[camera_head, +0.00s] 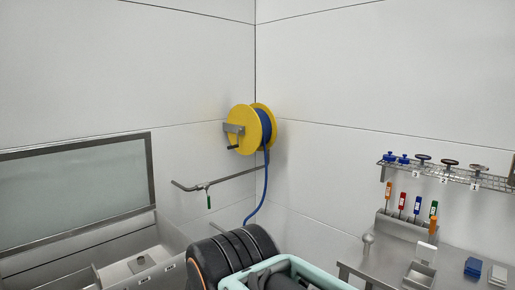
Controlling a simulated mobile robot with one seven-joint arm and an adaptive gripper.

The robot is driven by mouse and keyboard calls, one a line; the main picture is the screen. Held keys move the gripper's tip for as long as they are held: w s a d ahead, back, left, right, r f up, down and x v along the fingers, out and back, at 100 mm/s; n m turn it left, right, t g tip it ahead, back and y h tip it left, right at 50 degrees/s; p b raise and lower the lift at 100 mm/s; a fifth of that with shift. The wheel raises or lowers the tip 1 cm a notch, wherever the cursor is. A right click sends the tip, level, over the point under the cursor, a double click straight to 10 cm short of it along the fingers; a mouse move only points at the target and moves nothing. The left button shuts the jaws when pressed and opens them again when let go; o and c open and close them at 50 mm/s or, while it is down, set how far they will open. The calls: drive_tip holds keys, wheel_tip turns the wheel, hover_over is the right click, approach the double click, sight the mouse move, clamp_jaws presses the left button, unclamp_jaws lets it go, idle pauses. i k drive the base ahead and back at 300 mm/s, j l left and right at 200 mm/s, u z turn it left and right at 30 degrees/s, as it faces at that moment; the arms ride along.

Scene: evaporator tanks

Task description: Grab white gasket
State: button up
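I cannot make out a white gasket for certain. On the wire rack (445,175) on the right wall, a pale, light-topped piece (479,168) sits above the label 1. Two darker round-topped pieces (422,159) sit above the labels 3 and 2, with blue pieces (396,158) to their left. On the steel counter below, a small white piece (426,252) stands at a small tray, and a white block (498,274) lies at the right. My gripper is not in view.
The steel counter (455,266) also holds a blue block (473,267) and a holder with several coloured-handled tools (402,224). A yellow hose reel (240,130) hangs in the corner. Steel basins are at left.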

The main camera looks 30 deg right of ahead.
sight(487, 168)
drive_tip(key=z, duration=2.4)
